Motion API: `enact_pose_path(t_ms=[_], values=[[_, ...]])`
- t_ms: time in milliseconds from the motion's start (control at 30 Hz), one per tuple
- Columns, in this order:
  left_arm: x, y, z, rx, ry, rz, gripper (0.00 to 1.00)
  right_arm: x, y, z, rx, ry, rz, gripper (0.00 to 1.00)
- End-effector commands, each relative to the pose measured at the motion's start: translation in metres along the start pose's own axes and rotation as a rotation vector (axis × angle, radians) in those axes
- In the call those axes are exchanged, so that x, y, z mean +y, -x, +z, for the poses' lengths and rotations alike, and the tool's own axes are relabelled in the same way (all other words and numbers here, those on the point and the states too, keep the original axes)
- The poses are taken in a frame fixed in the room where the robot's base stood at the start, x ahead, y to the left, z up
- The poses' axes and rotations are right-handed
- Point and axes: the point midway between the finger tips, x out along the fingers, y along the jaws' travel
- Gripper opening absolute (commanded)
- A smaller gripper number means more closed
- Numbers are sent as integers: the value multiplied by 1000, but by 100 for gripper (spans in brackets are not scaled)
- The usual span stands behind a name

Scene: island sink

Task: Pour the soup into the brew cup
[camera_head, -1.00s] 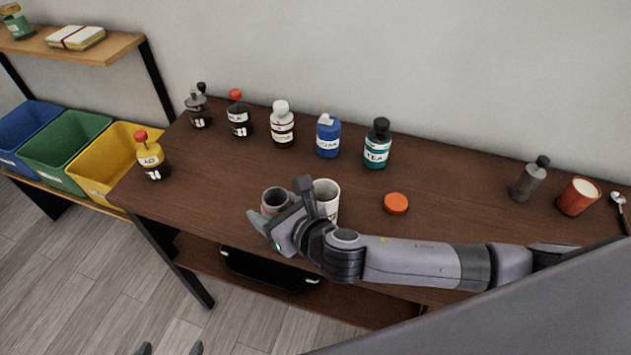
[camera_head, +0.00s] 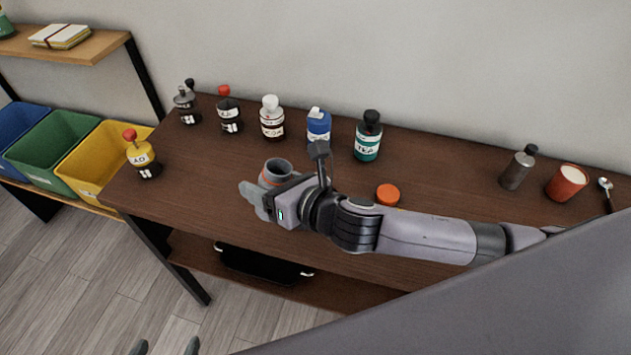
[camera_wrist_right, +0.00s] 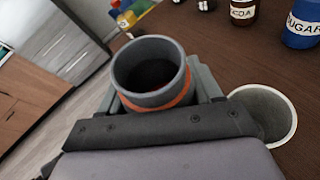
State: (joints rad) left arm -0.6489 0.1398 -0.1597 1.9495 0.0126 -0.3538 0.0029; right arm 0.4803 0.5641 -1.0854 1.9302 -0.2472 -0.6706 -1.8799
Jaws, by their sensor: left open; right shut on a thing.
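My right gripper (camera_head: 262,196) is shut on a grey jar (camera_head: 278,170) with an orange band. In the right wrist view the jar (camera_wrist_right: 150,72) is open at the top, with a dark inside; I cannot make out the soup. The jar looks roughly upright, with at most a slight tilt. The pale cup (camera_wrist_right: 262,112), likely the brew cup, stands on the table to the right of the gripper in the wrist view. My left gripper (camera_head: 165,347) is open and empty at the bottom edge, low beside the table.
An orange lid (camera_head: 388,194) lies on the table (camera_head: 450,180) right of my right gripper. Several labelled bottles, including a tea bottle (camera_head: 368,136), line the back. A grey bottle (camera_head: 518,168), red cup (camera_head: 567,183) and spoon (camera_head: 606,192) are at the right.

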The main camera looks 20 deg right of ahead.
Motion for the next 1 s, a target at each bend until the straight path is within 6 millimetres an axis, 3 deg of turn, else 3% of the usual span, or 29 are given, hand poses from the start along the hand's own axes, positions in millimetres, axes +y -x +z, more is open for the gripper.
enact_pose_path(t_ms=[367, 600, 1000], values=[[0, -2, 3, -1, 0, 0, 93, -12, 8, 10, -65, -222, 91, 29], [0, -20, 28, -1, 0, 0, 93, -21, 12, 15, -108, -358, 151, 29], [0, -43, 59, -2, 0, 0, 93, -15, 17, 31, -177, -593, 251, 29]])
